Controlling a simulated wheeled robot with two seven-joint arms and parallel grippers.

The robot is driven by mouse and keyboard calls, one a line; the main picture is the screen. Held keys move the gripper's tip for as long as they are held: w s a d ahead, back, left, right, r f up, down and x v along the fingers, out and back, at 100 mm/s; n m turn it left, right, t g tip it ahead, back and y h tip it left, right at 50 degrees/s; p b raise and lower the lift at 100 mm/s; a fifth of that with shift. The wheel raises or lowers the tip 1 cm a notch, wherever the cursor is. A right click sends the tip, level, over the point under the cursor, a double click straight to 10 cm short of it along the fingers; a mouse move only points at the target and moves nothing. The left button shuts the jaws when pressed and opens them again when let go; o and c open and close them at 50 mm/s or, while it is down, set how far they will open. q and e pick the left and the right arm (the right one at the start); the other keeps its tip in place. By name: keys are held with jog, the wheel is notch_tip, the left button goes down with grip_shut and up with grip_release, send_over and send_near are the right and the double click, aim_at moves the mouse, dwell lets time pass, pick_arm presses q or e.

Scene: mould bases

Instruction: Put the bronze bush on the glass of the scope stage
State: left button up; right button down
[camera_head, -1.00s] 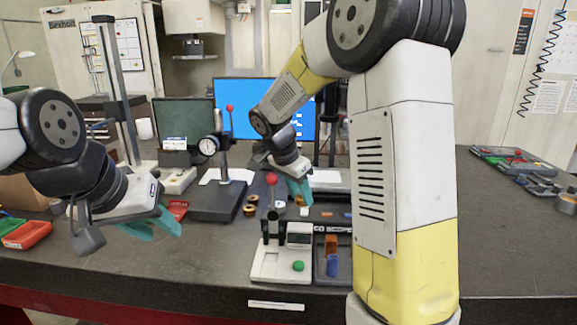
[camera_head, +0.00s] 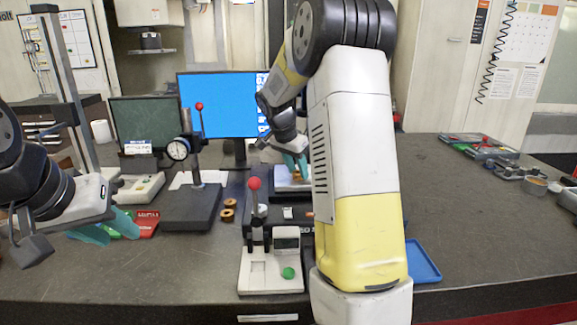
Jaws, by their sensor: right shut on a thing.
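My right gripper (camera_head: 297,168) is shut on a small bronze bush (camera_head: 297,177), which is partly hidden by its teal fingers. It is over the scope stage (camera_head: 286,186), behind the middle of the bench. I cannot tell whether the bush touches the glass. The big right arm hides much of the scope. My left gripper (camera_head: 106,230) is at the left, over the bench, with its teal fingers apart and nothing seen between them. Two more bronze bushes (camera_head: 228,208) stand on the bench, left of the scope.
A dial gauge stand (camera_head: 190,205) stands left of the loose bushes. A white device with a red-knobbed lever (camera_head: 262,275) is at the front. A red tray (camera_head: 146,222) is near my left gripper. A blue tray (camera_head: 422,262) lies right of my arm. The right bench is mostly clear.

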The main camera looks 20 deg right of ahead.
jog(key=w+d, duration=0.1)
jog(key=d, duration=0.1)
jog(key=w+d, duration=0.1)
jog(key=shift+d, duration=0.35)
jog(key=shift+a, duration=0.1)
jog(key=shift+f, duration=0.1)
jog(key=c, duration=0.9)
grip_release()
jog(key=shift+f, duration=0.1)
jog(key=shift+c, duration=0.2)
jog(key=shift+r, duration=0.25)
jog(key=a+r, duration=0.1)
jog(key=s+a+r, duration=0.1)
jog(key=shift+s+a+r, duration=0.15)
jog(key=shift+a+r, duration=0.1)
jog(key=shift+r, duration=0.05)
jog(key=s+a, duration=0.5)
jog(key=a, duration=0.4)
jog(key=shift+s, duration=0.2)
